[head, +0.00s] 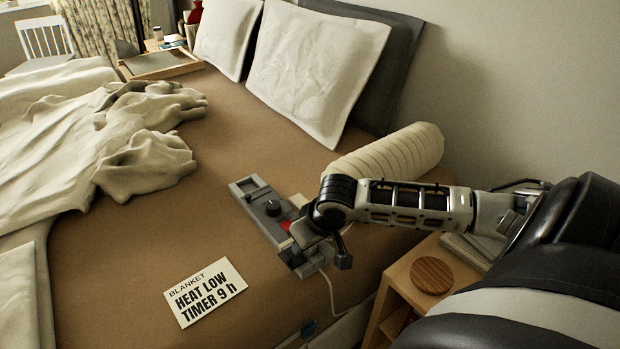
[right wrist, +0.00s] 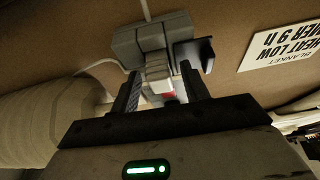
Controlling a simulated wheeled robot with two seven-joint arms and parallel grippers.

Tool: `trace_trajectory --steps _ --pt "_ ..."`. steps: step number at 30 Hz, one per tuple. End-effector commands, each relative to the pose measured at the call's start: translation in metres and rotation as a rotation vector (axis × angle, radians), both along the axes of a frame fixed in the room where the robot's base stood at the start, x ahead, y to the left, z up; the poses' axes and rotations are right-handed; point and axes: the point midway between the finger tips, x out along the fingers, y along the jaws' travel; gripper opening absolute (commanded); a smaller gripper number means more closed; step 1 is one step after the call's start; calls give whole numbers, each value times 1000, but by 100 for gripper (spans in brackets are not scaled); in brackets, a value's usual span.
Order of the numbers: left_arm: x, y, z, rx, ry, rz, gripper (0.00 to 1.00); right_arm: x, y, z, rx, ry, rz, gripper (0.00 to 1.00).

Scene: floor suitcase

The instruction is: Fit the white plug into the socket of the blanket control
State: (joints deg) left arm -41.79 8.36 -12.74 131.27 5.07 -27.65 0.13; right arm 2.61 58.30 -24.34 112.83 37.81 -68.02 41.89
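The blanket control (head: 254,196), a long grey panel with dark knobs and a red part, lies on the brown bed near its edge. My right gripper (head: 318,248) is over the panel's near end and covers part of it. In the right wrist view, the white plug (right wrist: 158,76) is between the two fingers of the right gripper (right wrist: 160,72), with gaps beside it, so the gripper looks open. The plug's far end meets a grey block (right wrist: 150,36) of the control. How deep it sits is hidden. My left gripper is not in view.
A card (head: 205,292) reading "HEAT LOW TIMER 9 h" lies left of the control. A white bolster (head: 390,150) lies behind my right arm. A wooden nightstand (head: 398,290) with a round wooden piece (head: 433,276) stands to the right. A pale cable (head: 331,292) hangs over the bed edge.

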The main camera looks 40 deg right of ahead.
Motion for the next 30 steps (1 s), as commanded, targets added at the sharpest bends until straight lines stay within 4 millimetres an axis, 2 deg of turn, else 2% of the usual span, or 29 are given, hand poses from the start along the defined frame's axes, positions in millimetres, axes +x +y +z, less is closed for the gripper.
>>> trace_trajectory --steps 8,11,24,30 --pt "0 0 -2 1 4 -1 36 0 0 1 -1 0 0 45" --pt "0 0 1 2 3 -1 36 -2 -1 9 -2 0 0 45" --pt "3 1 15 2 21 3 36 -36 3 90 -4 2 2 45" --pt "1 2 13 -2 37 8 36 -44 4 110 -2 1 -1 45"
